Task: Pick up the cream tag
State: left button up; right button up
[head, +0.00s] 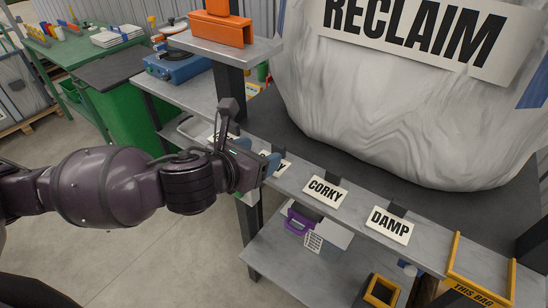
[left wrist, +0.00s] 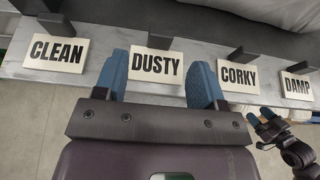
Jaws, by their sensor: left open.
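Several cream tags with black words stand in a row along the grey shelf's front edge. In the left wrist view they read CLEAN (left wrist: 56,53), DUSTY (left wrist: 156,66), CORKY (left wrist: 239,77) and DAMP (left wrist: 297,86). In the head view the CORKY tag (head: 325,191) and DAMP tag (head: 389,224) show fully; the DUSTY tag (head: 284,168) is mostly hidden behind my left gripper (head: 262,160). My left gripper (left wrist: 158,84) is open, its blue fingers left and right of the DUSTY tag; contact cannot be told. My right gripper (left wrist: 261,115) shows small at the right.
A big white sack marked RECLAIM (head: 390,110) rests on the dark surface behind the tags. Dark clips (left wrist: 161,33) stand behind the tags. A lower shelf (head: 295,262) holds a purple item (head: 299,221). A yellow frame (head: 484,270) stands at the right.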

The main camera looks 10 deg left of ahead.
aim_at(276, 147)
pick_arm(q)
jog(key=shift+p+x, duration=0.6)
jog(key=shift+x, duration=3.1)
jog(key=c, duration=1)
